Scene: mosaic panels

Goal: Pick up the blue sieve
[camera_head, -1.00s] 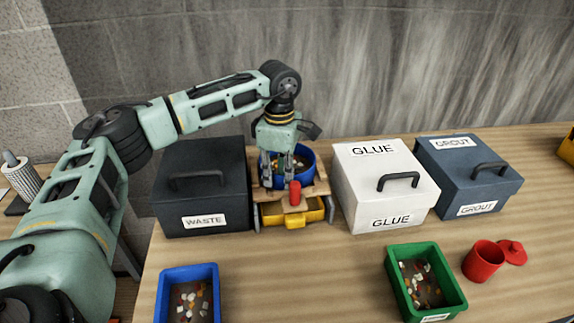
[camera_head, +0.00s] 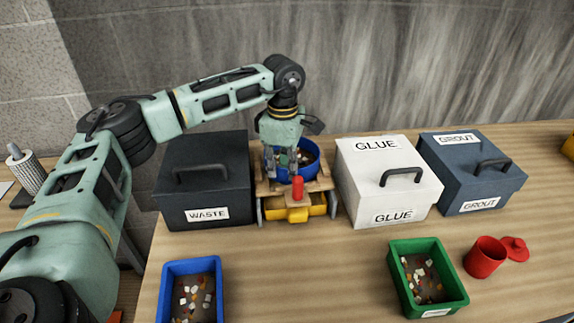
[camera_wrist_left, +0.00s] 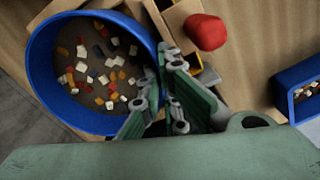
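The blue sieve (camera_head: 318,181) is a round blue-rimmed pan holding mixed mosaic chips. It is at the wooden stand between the waste box and the glue box. In the left wrist view the sieve (camera_wrist_left: 33,78) fills the upper left. My left gripper (camera_head: 282,165) reaches down at its near left side. In the wrist view my left gripper (camera_wrist_left: 163,88) has one finger inside the rim and one outside, close together on the rim. Whether the sieve is clear of the stand cannot be told. My right gripper is not in view.
A black waste box (camera_head: 205,160) stands left of the stand (camera_head: 265,188), a white glue box (camera_head: 360,170) right, then a blue-grey grout box (camera_head: 460,165). A red knob (camera_head: 297,188) and yellow drawer (camera_head: 317,205) are in front. Blue (camera_head: 165,290) and green (camera_head: 400,285) trays stand nearer.

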